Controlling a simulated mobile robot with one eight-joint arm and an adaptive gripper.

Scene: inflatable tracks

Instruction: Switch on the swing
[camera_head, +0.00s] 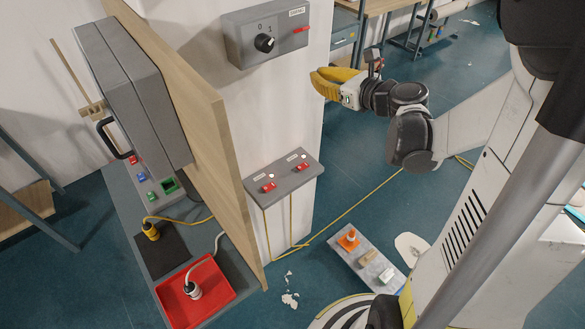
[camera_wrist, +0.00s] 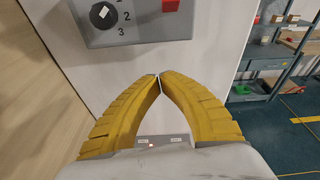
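My gripper (camera_head: 338,82) is in front of the white wall column, right of and below the upper grey switch box (camera_head: 243,49). In the wrist view its yellow fingers (camera_wrist: 158,77) meet at the tips with nothing between them. The box has a black rotary knob (camera_head: 264,43) beside 0 and 1 marks and a red switch (camera_head: 301,30). The wrist view shows the knob (camera_wrist: 104,15) with 2 and 3 marks, above the fingertips. A lower grey panel (camera_head: 283,178) carries two red switches (camera_head: 269,187) (camera_head: 303,166). I cannot read which label names the swing.
A wooden board (camera_head: 205,120) stands left of the column. Behind it a bench holds a red tray (camera_head: 205,289) and coloured buttons. A grey board (camera_head: 366,258) with small objects lies low, near my base. Yellow cables run along the floor. Shelves stand at the back right.

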